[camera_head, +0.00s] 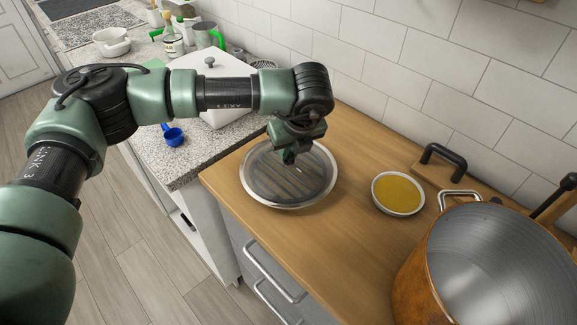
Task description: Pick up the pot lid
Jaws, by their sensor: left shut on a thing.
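The pot lid (262,185) is a round glass disc with a silvery metal rim on the wooden counter. I cannot tell whether it rests on the wood or is just above it. My left gripper (289,158) points down over the far part of the lid. It is shut on the lid's knob, which the fingers hide. A large copper-coloured pot (424,262) stands open at the lower right, apart from the lid. My right gripper is not in view.
A shallow dish of yellow contents (398,194) sits between lid and pot. A black-handled item (441,160) lies behind it. A blue scoop (173,135) and white box (226,108) are on the speckled counter. A tiled wall runs behind.

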